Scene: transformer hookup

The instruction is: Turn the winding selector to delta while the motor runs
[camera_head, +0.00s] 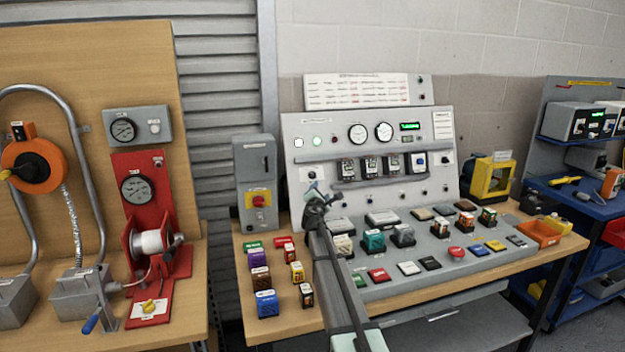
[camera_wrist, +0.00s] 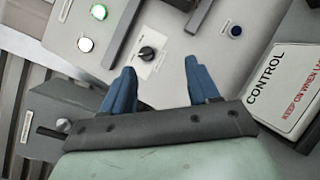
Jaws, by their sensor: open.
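A black rotary knob (camera_wrist: 146,53) on a white label plate sits on the grey panel in the wrist view; it looks like the winding selector, but its lettering is too small to read. What seems the same plate shows in the head view (camera_head: 311,173), just above my gripper. My gripper (camera_head: 323,193) is open and empty, in front of the panel's lower left. In the wrist view its blue fingers (camera_wrist: 159,66) point at the panel, with the knob beyond the tips and nearer the left finger. No contact shows. The motor cannot be made out.
Two lit lamps, one green (camera_wrist: 85,44), are near the knob. A CONTROL sign (camera_wrist: 283,85) is at right. The panel (camera_head: 290,125) carries gauges (camera_head: 357,132) and a lit green display (camera_head: 410,126). Loose blocks crowd the bench.

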